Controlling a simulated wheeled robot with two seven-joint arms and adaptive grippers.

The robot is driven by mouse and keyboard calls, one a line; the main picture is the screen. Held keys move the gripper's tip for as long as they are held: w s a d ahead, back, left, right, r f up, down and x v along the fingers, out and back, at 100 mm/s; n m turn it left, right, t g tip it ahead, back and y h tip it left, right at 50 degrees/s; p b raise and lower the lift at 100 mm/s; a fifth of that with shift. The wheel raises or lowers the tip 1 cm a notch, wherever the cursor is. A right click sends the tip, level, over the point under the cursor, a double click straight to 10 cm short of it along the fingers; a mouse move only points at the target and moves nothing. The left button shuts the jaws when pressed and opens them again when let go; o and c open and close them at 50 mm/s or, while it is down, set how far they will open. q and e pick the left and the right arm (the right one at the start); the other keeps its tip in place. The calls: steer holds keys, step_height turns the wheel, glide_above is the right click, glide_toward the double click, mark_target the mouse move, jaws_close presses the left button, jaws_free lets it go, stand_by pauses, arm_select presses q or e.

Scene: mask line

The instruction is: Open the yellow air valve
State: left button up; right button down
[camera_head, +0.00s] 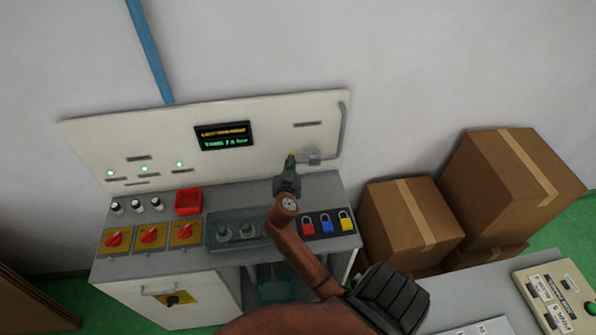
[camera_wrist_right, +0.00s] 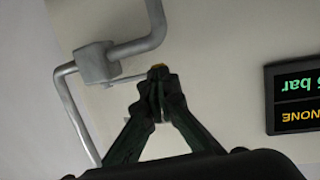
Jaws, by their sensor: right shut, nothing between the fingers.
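A thin grey lever runs from the block to a small yellow end (camera_wrist_right: 158,67). My right gripper (camera_wrist_right: 158,88) is shut, with its fingertips right at the yellow end, which they partly hide. I cannot tell if they touch it. In the head view my right gripper (camera_head: 290,166) reaches up to the panel beside the valve. My left gripper is not in view.
A display (camera_head: 224,136) and green lamps are on the panel. Below are red-and-yellow switches (camera_head: 151,236), a red bin (camera_head: 188,201) and padlocks (camera_head: 327,223). Cardboard boxes (camera_head: 410,220) stand right; a control box (camera_head: 556,299) is at lower right.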

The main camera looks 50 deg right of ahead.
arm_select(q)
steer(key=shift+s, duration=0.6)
arm_select(e)
steer(key=v, duration=0.7)
steer(key=shift+s+a+r, duration=0.15)
steer(key=shift+s+a, duration=0.05)
